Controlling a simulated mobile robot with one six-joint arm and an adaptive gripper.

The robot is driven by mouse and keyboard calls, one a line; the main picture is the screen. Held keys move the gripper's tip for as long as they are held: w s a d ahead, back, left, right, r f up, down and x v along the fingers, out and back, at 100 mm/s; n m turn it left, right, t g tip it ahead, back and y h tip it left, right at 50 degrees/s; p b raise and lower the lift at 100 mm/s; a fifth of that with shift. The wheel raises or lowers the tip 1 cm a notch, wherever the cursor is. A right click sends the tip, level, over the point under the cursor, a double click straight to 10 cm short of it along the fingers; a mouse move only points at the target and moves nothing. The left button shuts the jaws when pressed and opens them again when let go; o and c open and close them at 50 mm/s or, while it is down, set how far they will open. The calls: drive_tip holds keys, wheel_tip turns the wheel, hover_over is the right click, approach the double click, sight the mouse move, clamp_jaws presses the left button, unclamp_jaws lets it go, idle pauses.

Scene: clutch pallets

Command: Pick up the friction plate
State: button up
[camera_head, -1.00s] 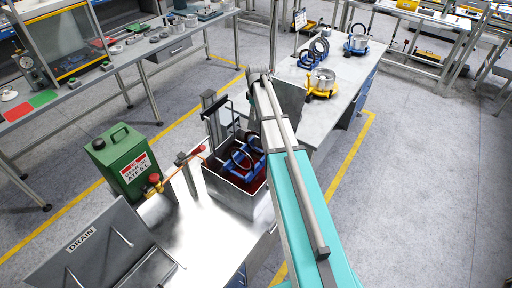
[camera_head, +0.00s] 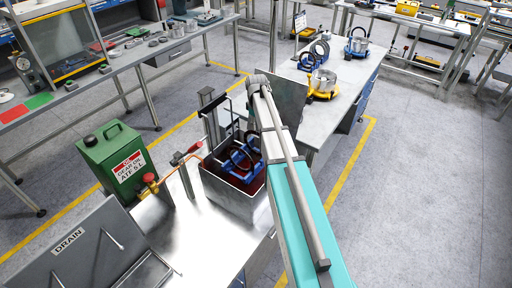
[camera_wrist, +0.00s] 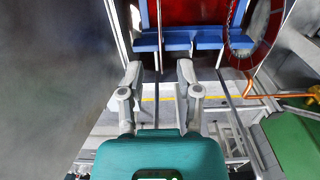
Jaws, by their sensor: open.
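A ring-shaped plate (camera_wrist: 233,52), likely a friction plate, stands at the upper right of the wrist view beside a blue rack (camera_wrist: 205,38). Red liquid shows behind them. In the head view, the blue rack with dark rings (camera_head: 240,157) sits in an open metal tank (camera_head: 232,197) of dark red liquid. My gripper (camera_wrist: 160,72) is open and empty, its two fingers pointing toward the blue rack, left of the ring. No contact with the ring shows.
A green oil can (camera_head: 117,163) and an orange pipe with a red valve (camera_head: 150,179) stand left of the tank. A drain tray (camera_head: 95,250) is at the front left. More rings (camera_head: 318,52) and a yellow fixture (camera_head: 322,85) stand on the back bench.

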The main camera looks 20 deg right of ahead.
sight(257, 133)
idle(0.4)
drive_tip(key=shift+s+f+b, duration=0.15)
drive_tip(key=shift+f+b, duration=2.45)
drive_tip(key=shift+f, duration=0.05)
clamp_jaws()
